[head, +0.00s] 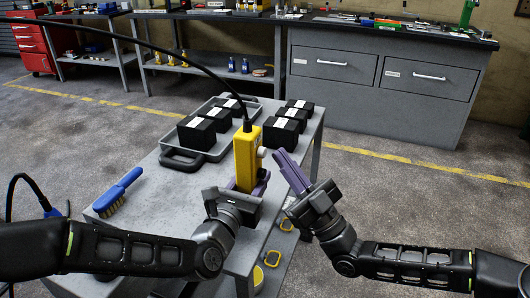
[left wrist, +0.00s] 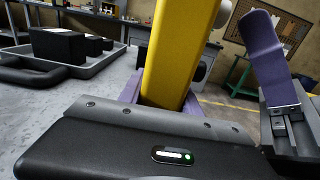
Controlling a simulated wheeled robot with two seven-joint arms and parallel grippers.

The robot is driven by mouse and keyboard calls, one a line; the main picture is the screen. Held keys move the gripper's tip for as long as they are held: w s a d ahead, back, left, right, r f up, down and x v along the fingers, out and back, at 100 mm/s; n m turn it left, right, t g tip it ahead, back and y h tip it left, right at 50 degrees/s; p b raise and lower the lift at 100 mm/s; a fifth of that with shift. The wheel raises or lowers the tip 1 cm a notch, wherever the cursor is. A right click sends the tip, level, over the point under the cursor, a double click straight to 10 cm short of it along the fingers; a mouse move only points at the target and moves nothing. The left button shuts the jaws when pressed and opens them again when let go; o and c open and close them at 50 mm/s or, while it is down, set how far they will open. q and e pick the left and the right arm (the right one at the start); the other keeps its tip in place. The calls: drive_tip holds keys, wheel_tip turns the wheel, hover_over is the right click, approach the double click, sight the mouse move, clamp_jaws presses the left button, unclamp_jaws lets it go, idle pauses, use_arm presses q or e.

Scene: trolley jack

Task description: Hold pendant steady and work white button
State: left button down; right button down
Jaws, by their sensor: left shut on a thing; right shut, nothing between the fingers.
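The yellow pendant (head: 247,158) hangs upright from a black cable above the trolley's near right part. My left gripper (head: 246,187) is shut on its lower part, and the pendant also fills the middle of the left wrist view (left wrist: 178,55). A pale round button (head: 262,152) shows on the pendant's right side in the head view. My right gripper (head: 290,168) is shut and empty, just right of the pendant and apart from it. Its purple fingers also show at the right of the left wrist view (left wrist: 262,50).
The grey trolley (head: 150,205) carries a blue brush (head: 118,192), a grey tray (head: 172,140) with black boxes, and more black boxes (head: 283,136) at the right. Yellow rings (head: 272,258) show low on the trolley. Workbenches (head: 375,85) stand behind. Floor is free at the right.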

idle(0.3)
drive_tip(key=shift+s+d, duration=0.3)
drive_tip(key=shift+d, duration=0.5)
drive_tip(key=shift+s+d, duration=0.35)
drive_tip(key=shift+d, duration=0.4)
drive_tip(key=shift+s+d, duration=0.3)
drive_tip(key=shift+d, duration=0.5)
idle(2.3)
drive_tip(key=d, duration=0.1)
drive_tip(key=s+d, duration=0.1)
drive_tip(key=d, duration=0.1)
drive_tip(key=shift+s+d, duration=0.25)
drive_tip(key=shift+a, duration=0.1)
drive_tip(key=w+a, duration=0.3)
drive_tip(key=a, duration=0.5)
drive_tip(key=shift+w, duration=0.2)
idle(1.4)
